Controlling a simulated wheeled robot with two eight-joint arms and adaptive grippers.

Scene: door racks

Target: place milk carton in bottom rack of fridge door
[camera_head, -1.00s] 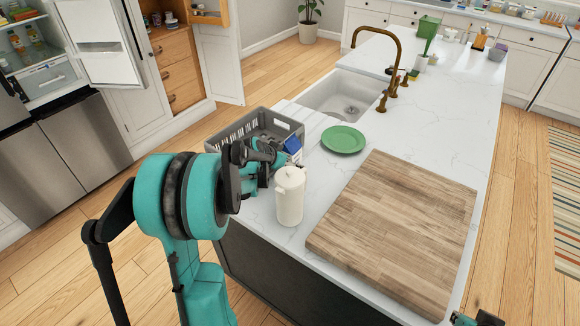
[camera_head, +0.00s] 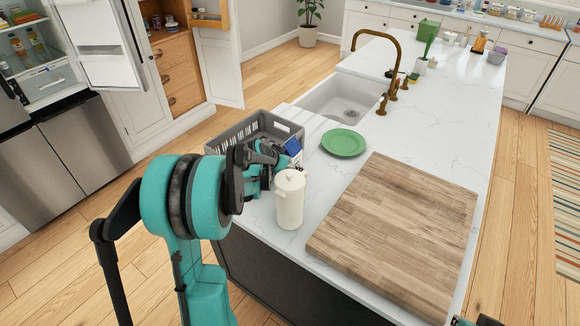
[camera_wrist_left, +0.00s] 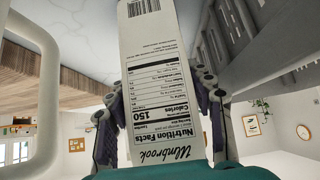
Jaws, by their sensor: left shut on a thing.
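The milk carton (camera_wrist_left: 160,60) fills the middle of the left wrist view, white with a nutrition label that reads upside down. My left gripper (camera_wrist_left: 158,88) has a finger on each side of it and is shut on it. In the head view a small blue and white part of the carton (camera_head: 293,148) shows beside the gripper, at the crate's right end; my arm hides the rest. The fridge (camera_head: 42,70) stands open at the upper left, its door (camera_head: 103,45) swung out with white racks. Only a dark tip of my right gripper (camera_head: 485,321) shows at the bottom edge.
A grey crate (camera_head: 240,128) stands on the island by my left gripper. A white lidded canister (camera_head: 290,203) stands close in front. A green plate (camera_head: 344,142), a wooden board (camera_head: 400,230) and a sink (camera_head: 347,98) are farther right. Open floor (camera_head: 175,135) lies between island and fridge.

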